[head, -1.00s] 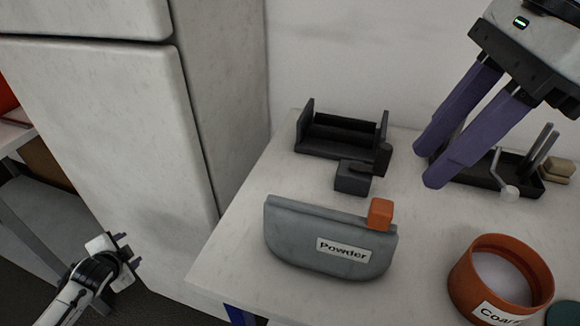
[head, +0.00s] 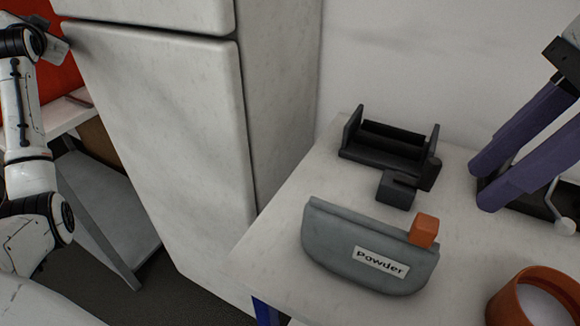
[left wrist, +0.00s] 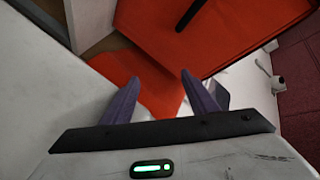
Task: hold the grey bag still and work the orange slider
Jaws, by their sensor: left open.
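The grey bag (head: 335,249), labelled Powder, rests on the white table near its front left edge. The orange slider (head: 424,230) sits at the right end of the bag's top edge. My right gripper (head: 484,184) is above the table, right of and behind the bag. Its purple fingers are apart with nothing between them, and it does not touch the bag. My left arm is at the far left of the head view, well away from the bag. In the left wrist view my left gripper (left wrist: 159,80) is open and empty, facing an orange-red surface.
A black holder (head: 390,145) stands behind the bag, with a small dark block (head: 396,190) in front of it. An orange tub (head: 515,298) is at the lower right. A tall white cabinet (head: 160,130) stands between my left arm and the table.

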